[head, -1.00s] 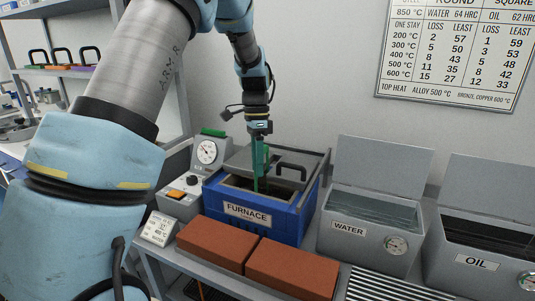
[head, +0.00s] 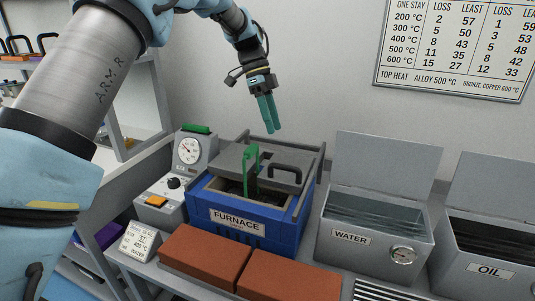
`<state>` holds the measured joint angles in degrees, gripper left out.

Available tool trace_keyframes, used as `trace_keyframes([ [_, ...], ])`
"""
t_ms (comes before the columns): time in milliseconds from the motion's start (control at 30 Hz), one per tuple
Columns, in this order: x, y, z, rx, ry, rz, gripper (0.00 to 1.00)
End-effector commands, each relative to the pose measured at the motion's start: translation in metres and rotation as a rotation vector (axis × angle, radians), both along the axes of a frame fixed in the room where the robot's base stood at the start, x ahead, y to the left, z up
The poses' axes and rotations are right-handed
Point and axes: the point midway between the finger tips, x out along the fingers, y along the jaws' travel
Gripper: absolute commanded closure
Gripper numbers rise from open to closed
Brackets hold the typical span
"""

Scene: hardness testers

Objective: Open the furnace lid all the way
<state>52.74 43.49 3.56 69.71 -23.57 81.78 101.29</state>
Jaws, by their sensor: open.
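The blue furnace (head: 237,224) stands on the bench, labelled FURNACE on its front. Its grey lid (head: 232,160) has a black handle (head: 292,171) at the right and lies flat toward the back. The front part of the opening is uncovered and shows a dark inside. A green upright piece (head: 251,168) stands at the opening, in front of part of the lid; its lower end is hard to make out. My gripper (head: 273,130), with green fingers, hangs above the back of the furnace, apart from the lid and handle. It is open and empty.
A gauge and control box (head: 190,150) stands left of the furnace. Two reddish-brown bricks (head: 205,255) lie in front. The WATER tank (head: 350,238) and OIL tank (head: 490,268) stand to the right with raised lids. The wall rises behind.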

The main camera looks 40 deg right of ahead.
Motion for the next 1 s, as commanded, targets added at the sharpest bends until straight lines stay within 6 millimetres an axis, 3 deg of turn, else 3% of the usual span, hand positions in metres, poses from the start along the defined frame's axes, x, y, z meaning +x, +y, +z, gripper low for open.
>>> trace_keyframes([
  [167, -0.010, -0.002, -0.014, 0.000, 0.004, -0.012, 0.48],
  [600, -0.040, -0.006, -0.082, 0.001, 0.001, -0.008, 0.48],
  [1000, -0.046, -0.007, -0.097, -0.001, 0.001, -0.007, 0.48],
])
